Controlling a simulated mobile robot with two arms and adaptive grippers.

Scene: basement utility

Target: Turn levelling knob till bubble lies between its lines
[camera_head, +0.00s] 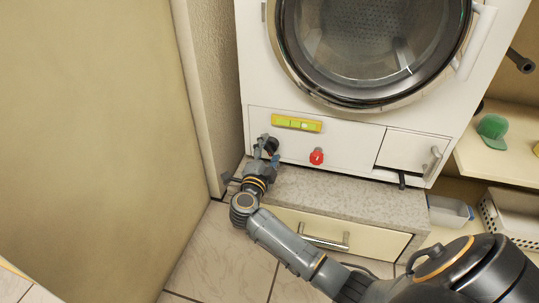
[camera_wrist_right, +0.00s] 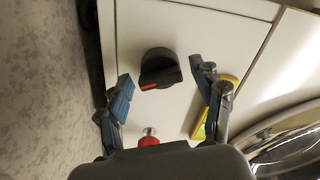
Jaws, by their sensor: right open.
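The levelling knob (camera_wrist_right: 160,68) is black with a red pointer mark, on the white front panel of the machine. In the head view the knob (camera_head: 271,144) is partly hidden by my right gripper (camera_head: 266,152). In the right wrist view my right gripper (camera_wrist_right: 161,72) is open, with one finger on each side of the knob and visible gaps between. The yellow-green spirit level (camera_head: 297,123) is on the panel above and right of the knob. A paler patch shows in its window, but bubble and lines are too small to tell. My left gripper is out of view.
A red knob (camera_head: 317,157) sits right of the black knob. The round glass door (camera_head: 370,45) is above. A stone-topped plinth (camera_head: 340,194) with a drawer is below. A wall (camera_head: 207,90) stands close on the left. Shelves with a green cap (camera_head: 491,129) are right.

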